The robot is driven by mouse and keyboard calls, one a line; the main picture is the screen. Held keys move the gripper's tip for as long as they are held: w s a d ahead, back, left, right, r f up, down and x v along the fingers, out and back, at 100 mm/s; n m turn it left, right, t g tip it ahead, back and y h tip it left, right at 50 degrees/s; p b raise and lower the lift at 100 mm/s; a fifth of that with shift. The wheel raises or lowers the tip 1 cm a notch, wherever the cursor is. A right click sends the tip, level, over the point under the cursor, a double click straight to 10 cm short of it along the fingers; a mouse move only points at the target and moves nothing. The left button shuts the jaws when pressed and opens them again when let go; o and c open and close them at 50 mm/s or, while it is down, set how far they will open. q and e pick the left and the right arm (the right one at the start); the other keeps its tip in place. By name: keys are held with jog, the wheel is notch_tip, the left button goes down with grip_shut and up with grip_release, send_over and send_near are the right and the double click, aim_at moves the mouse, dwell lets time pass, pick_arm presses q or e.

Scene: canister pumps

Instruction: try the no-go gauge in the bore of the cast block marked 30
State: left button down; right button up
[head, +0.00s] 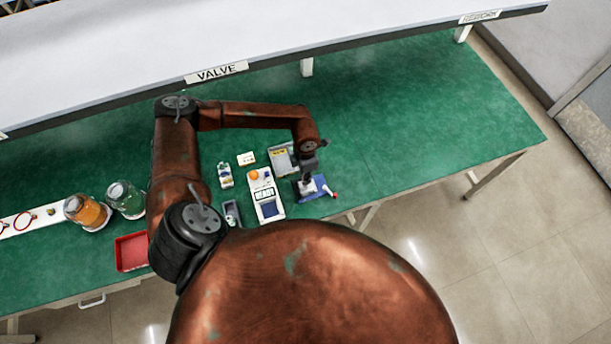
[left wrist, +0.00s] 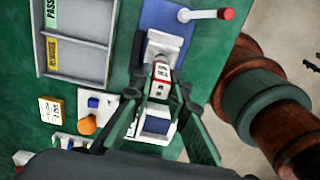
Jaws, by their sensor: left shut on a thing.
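My left gripper (head: 308,182) reaches down over a blue base at the right of the bench items. In the left wrist view its fingers (left wrist: 163,84) are shut on a small piece with a white and red label, which I take for the no-go gauge (left wrist: 161,71); its lettering is too small to read surely. A pale grey block (left wrist: 166,46), seemingly the cast block, sits on the blue base (left wrist: 160,16) just beyond the fingertips. Its bore and marking are not visible, and I cannot tell whether the gauge touches it. My right gripper is not in view.
A white bar with a red end (left wrist: 205,14) lies at the blue base. Beside it stand a grey two-part tray (left wrist: 75,47) and a white instrument (head: 265,194) with an orange knob. A red tray (head: 131,251) and jars stand left. The bench's right side is clear.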

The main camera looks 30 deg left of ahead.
pick_arm(q)
jog(key=shift+r, duration=0.1)
jog(key=shift+r, duration=0.15)
jog(key=shift+r+p, duration=1.4)
jog(key=shift+r, duration=0.95)
